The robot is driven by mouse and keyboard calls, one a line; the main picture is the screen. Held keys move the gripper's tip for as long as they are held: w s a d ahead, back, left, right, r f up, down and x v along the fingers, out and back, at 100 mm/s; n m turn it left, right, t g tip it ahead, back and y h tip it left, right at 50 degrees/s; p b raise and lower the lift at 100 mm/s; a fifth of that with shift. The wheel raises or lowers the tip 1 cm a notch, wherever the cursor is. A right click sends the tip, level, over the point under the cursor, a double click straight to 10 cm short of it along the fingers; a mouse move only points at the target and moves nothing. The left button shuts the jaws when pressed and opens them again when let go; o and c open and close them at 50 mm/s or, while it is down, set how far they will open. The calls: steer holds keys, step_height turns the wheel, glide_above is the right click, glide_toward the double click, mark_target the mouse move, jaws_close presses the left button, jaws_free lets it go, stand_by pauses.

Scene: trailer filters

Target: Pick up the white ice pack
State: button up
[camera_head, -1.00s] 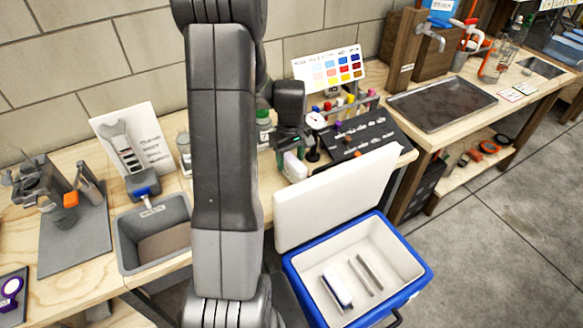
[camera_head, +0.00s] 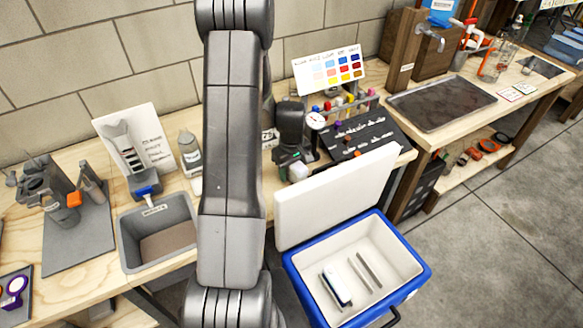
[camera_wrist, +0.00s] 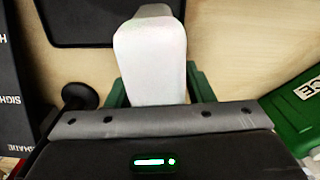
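The white ice pack (camera_wrist: 150,65), a pale block with rounded edges, lies between the green fingers of my gripper (camera_wrist: 158,92) in the wrist view. The fingers flank it closely on both sides. Whether they press on it or leave a narrow gap I cannot tell. In the head view my gripper (camera_head: 289,152) is low over the bench, and only part of the white ice pack (camera_head: 298,172) shows below it, near the bench's front edge. The near end of the pack is hidden by the gripper body in the wrist view.
A black lettered panel (camera_head: 358,136) stands right of the gripper. A green object with a partly visible label (camera_wrist: 300,112) is close by in the wrist view. An open blue cooler (camera_head: 420,275) stands below, its white lid (camera_head: 335,198) raised. A grey bin (camera_head: 130,245) is left.

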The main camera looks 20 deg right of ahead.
jaws_close()
steer(key=shift+r, duration=0.15)
